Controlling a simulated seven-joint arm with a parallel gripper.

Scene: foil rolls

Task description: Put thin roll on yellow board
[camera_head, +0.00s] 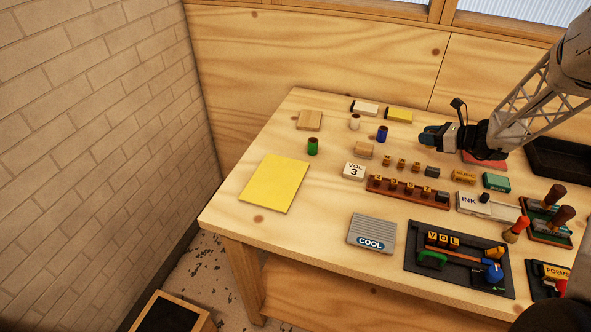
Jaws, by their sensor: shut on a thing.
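The yellow board (274,184) lies flat and bare at the left of the table. My gripper (428,138) is at the right of the middle, over the table's back part, well right of the board. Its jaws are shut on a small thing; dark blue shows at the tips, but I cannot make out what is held. Three small rolls stand upright on the table: a green one (313,147) nearest the board, a white one (355,122), and a blue one (382,133) left of my gripper. I cannot tell which roll is the thin one.
A wooden block (309,120) and two small boxes lie at the back. The table is clear around the board.

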